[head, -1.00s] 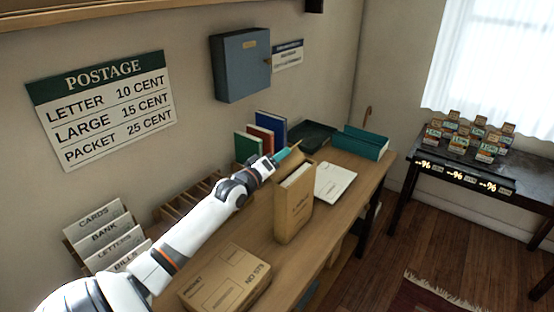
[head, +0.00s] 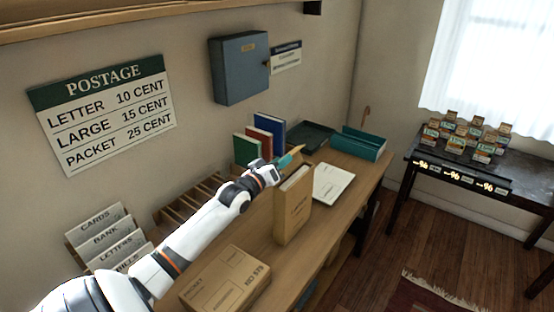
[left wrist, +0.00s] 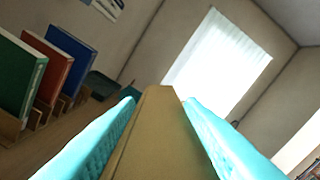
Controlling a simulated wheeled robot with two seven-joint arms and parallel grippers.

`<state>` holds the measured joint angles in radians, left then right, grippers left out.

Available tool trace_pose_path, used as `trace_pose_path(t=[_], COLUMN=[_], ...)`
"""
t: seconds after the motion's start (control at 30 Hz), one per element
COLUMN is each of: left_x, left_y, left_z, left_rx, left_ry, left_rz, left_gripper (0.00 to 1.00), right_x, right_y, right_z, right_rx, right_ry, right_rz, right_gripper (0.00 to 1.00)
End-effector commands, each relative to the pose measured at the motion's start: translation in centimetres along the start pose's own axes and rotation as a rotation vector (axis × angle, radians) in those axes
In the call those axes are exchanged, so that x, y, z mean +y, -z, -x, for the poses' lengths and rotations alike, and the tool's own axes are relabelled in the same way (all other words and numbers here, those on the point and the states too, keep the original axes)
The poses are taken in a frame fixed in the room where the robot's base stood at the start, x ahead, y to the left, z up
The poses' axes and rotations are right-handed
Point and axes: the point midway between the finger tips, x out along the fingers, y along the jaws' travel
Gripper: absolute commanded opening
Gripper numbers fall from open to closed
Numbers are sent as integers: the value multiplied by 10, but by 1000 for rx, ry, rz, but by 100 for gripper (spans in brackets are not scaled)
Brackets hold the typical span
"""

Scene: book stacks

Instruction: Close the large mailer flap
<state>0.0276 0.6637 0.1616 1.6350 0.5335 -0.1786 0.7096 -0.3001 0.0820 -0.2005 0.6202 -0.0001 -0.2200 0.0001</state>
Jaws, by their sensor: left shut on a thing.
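The large mailer (head: 292,208) is a tan packet standing upright on the desk, with a pale thing showing in its open top. Its flap (head: 298,150) stands up behind the top opening, mostly hidden by my left gripper (head: 285,161). In the left wrist view the brown flap (left wrist: 165,135) lies between the two teal fingers of my left gripper (left wrist: 160,105), which is shut on it. My right gripper is not in view.
A flat packet (head: 226,281) lies at the desk's front. A white booklet (head: 332,184) lies right of the mailer. Upright green, red and blue books (head: 270,131) stand behind. A wooden rack (head: 190,204) and card holder (head: 107,238) are at left.

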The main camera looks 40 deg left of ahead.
Motion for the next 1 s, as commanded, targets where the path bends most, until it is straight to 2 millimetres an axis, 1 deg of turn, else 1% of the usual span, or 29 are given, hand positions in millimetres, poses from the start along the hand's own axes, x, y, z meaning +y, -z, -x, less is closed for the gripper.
trace_pose_path(t=[0.03,0.1,0.4,0.63,1.0], left_x=[-3,-5,-12,-13,-13], left_y=[-1,1,6,8,9], left_z=[0,0,0,0,0], left_rx=[1,1,2,2,2], left_ry=[0,0,0,-1,-1], left_rz=[-34,-84,-253,-310,-318], left_gripper=[11,11,11,11,11], right_x=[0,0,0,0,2], right_y=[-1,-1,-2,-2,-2], right_z=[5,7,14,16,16], right_rx=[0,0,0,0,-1], right_ry=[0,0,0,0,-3], right_rz=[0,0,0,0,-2], right_gripper=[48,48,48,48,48])
